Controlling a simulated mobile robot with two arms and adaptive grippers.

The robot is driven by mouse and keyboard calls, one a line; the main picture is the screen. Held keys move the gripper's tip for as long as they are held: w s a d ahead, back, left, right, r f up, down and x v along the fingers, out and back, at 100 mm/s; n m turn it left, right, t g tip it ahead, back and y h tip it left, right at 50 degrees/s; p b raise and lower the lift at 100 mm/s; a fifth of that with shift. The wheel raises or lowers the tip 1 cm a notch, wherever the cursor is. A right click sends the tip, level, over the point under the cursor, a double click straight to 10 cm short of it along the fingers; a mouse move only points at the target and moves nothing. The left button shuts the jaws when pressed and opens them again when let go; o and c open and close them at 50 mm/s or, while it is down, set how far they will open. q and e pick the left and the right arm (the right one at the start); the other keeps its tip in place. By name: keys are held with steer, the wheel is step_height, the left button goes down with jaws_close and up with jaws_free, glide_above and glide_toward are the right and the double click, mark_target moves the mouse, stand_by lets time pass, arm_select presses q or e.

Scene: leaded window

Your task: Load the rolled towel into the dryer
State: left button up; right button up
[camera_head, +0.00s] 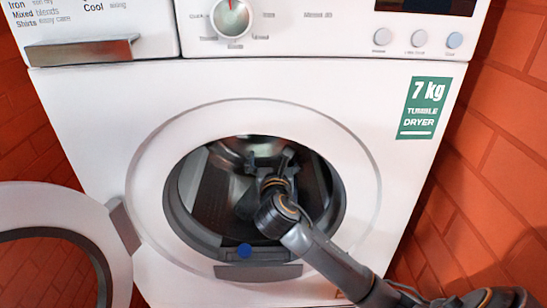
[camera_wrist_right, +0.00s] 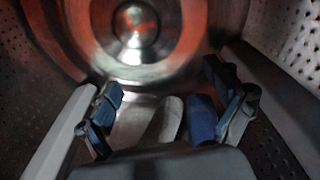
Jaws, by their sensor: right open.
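The white dryer (camera_head: 85,120) has its round door (camera_head: 110,250) swung open to the left. My right arm reaches through the opening, and my right gripper (camera_head: 272,160) is inside the metal drum (camera_head: 215,195). In the right wrist view its fingers (camera_wrist_right: 166,98) are spread apart. Between them, low in the drum, lie a pale grey roll-like shape (camera_wrist_right: 171,118) and a blue one (camera_wrist_right: 202,117) side by side, apart from both fingers. I cannot tell whether these are one rolled towel or two things. My left gripper is not in view.
The opening's rim (camera_head: 150,170) surrounds my right arm. Perforated drum walls (camera_wrist_right: 285,45) and pale ribs lie close on both sides of the gripper. Orange brick walls (camera_head: 500,150) flank the dryer.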

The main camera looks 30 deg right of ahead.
steer(key=shift+s, duration=0.1)
steer(key=v, duration=1.2)
steer(key=shift+f, duration=0.1)
